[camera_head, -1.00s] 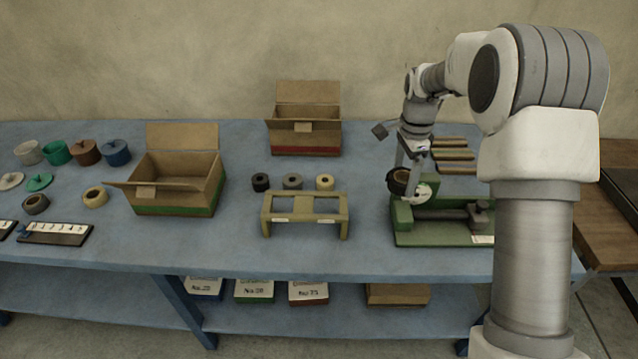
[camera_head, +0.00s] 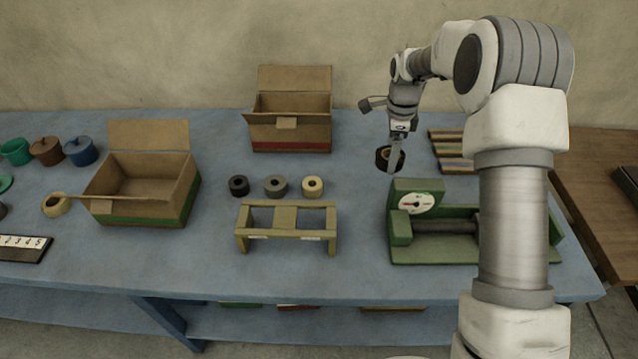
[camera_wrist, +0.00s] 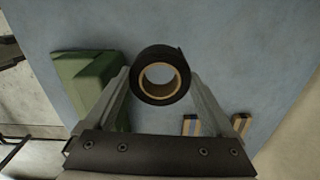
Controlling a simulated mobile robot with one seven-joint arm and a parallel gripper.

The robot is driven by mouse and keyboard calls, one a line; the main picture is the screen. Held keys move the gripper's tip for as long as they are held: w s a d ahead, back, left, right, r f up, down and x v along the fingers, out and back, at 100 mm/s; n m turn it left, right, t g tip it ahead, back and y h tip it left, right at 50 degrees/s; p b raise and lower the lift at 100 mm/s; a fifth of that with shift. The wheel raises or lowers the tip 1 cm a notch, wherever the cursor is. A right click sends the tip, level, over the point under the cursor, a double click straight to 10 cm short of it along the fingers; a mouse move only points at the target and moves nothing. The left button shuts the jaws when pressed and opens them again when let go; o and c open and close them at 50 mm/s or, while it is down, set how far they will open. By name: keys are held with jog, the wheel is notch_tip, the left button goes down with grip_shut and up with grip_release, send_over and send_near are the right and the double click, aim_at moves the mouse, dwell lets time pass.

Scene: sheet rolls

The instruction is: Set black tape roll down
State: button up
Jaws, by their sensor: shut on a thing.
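The black tape roll (camera_wrist: 160,76) has a tan core and sits between the two fingers of my gripper (camera_wrist: 159,84) in the wrist view. In the head view my gripper (camera_head: 391,160) is shut on the roll (camera_head: 386,160) and holds it above the blue table (camera_head: 350,250). It is behind the green device with a dial (camera_head: 417,202), a little above and left of it. One finger partly covers the roll in the head view. Another black roll (camera_head: 239,186), a grey roll (camera_head: 276,186) and a yellow roll (camera_head: 312,187) stand in a row behind a tan wooden rack (camera_head: 287,209).
An open box with a green band (camera_head: 140,213) stands at left. An open box with a red band (camera_head: 290,143) is at the back. Coloured slats (camera_head: 453,151) lie right of my gripper. Bare tabletop lies between the rolls and the green device.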

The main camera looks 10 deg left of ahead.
aim_at(383, 190)
notch_tip(383, 190, down, 10)
jog(key=shift+f, duration=0.1)
dwell(0.4)
jog(key=shift+f, duration=0.1)
jog(key=o, duration=1.1)
